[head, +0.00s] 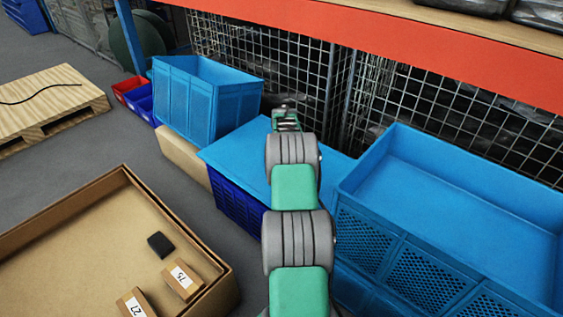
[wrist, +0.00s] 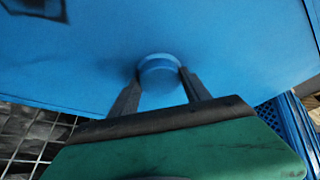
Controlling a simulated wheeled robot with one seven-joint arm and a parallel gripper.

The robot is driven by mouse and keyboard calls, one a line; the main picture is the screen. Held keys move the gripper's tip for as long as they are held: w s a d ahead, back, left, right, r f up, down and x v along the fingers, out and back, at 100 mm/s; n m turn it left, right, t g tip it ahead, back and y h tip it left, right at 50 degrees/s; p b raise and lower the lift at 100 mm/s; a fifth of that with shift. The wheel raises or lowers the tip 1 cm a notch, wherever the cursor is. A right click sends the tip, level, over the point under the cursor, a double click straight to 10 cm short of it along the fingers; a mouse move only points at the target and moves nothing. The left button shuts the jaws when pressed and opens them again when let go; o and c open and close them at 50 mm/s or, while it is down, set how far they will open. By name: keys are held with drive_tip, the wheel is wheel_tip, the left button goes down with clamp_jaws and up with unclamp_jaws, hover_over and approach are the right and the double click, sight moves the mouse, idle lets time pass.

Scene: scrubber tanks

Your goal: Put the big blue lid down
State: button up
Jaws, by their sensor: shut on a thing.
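The big blue lid (head: 236,152) is a flat blue panel over a dark blue crate (head: 234,204) in the head view. My arm crosses in front of it and hides its middle. In the wrist view the lid (wrist: 230,40) fills most of the picture, with a round blue knob (wrist: 159,72) on it. My gripper (wrist: 160,82) is shut on the knob, one finger on each side. It also shows small at the far end of my arm in the head view (head: 285,112). I cannot tell whether the lid rests on the crate or hangs just above it.
A large open blue crate (head: 405,255) stands close on the right. Another blue crate (head: 190,105) stands on the left. Wire mesh (head: 295,60) and an orange shelf beam (head: 400,48) are behind. A cardboard box (head: 60,240) with small boxes lies front left; grey floor shows between.

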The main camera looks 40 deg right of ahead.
drive_tip(key=shift+w+d+f, duration=0.1)
drive_tip(key=shift+f, duration=0.35)
drive_tip(key=shift+r, duration=0.1)
drive_tip(key=o, duration=1.2)
drive_tip(key=shift+f, duration=0.25)
drive_tip(key=o, duration=0.4)
drive_tip(key=shift+r, duration=0.1)
